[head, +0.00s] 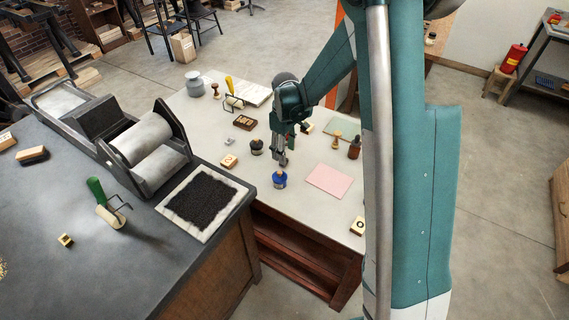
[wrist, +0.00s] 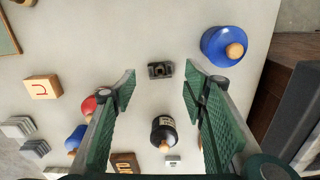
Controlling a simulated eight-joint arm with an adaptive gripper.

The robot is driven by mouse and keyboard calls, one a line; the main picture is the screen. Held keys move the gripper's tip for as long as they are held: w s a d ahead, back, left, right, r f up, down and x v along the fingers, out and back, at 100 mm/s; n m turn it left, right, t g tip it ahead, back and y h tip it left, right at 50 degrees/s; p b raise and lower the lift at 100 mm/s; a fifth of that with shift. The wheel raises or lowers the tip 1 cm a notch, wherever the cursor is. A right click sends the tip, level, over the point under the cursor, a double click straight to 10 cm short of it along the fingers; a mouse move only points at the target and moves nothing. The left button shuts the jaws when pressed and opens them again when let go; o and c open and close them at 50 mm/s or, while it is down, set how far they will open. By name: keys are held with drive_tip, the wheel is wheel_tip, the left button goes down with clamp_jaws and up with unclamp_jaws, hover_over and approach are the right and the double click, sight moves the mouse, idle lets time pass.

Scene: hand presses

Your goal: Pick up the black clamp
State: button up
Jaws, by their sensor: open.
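In the wrist view a small black piece (wrist: 160,70), which I take for the black clamp, lies on the pale tabletop. It sits between and just beyond my two fingertips, near the middle. My gripper (wrist: 160,84) is open, with a green finger on either side and nothing held. In the head view my gripper (head: 281,161) points down over the table, close behind a blue jar (head: 280,180). I cannot make out the clamp there; the gripper may hide it.
In the wrist view a blue jar (wrist: 222,46) stands beyond the right finger. A black jar (wrist: 163,133) stands between the fingers, and a red jar (wrist: 88,106) beside the left one. In the head view a pink sheet (head: 328,181) lies to the right.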

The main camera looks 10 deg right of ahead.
drive_tip(key=shift+w+f+b, duration=0.1)
drive_tip(key=shift+f+b, duration=0.3)
drive_tip(key=shift+f, duration=2.2)
drive_tip(key=c, duration=1)
drive_tip(key=shift+r, duration=0.15)
drive_tip(key=shift+r+p, duration=0.65)
drive_tip(key=shift+r, duration=4.25)
